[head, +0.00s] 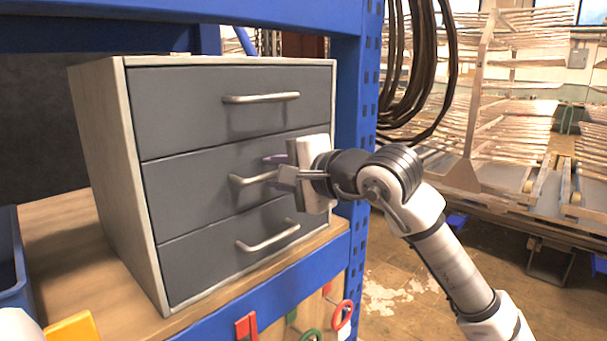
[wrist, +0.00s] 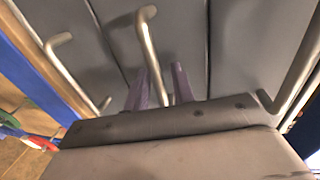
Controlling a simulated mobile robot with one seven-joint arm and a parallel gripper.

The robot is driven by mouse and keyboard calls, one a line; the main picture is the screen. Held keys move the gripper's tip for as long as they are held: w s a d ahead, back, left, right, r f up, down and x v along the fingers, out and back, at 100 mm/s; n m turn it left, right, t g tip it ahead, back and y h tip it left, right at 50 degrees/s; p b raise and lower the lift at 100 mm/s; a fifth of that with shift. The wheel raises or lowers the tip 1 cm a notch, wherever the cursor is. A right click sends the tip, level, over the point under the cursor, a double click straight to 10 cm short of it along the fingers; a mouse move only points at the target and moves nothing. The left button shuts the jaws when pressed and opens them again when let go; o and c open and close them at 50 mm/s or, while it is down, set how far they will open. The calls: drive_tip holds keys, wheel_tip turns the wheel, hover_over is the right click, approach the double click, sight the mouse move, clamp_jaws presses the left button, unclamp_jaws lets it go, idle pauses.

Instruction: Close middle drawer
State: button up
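A grey-fronted cabinet with a pale frame (head: 105,165) holds three drawers. The middle drawer (head: 185,185) looks about level with the drawers above and below; a small gap is hard to tell. Its metal bar handle (head: 245,181) shows left of my gripper (head: 275,169), which hides the drawer's right part. In the wrist view the middle handle (wrist: 150,45) runs between the two purple fingers of my gripper (wrist: 161,78). The fingers stand apart, on either side of the bar, with space visible beside it. Whether they touch the handle is unclear.
The top drawer handle (head: 261,98) and bottom drawer handle (head: 268,238) stick out above and below my gripper. A blue rack post (head: 362,90) stands close on the right. A blue bin (head: 12,265) sits at the left on the wooden shelf (head: 60,235).

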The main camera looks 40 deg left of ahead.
drive_tip(key=b+v, duration=0.3)
drive_tip(key=v, duration=1)
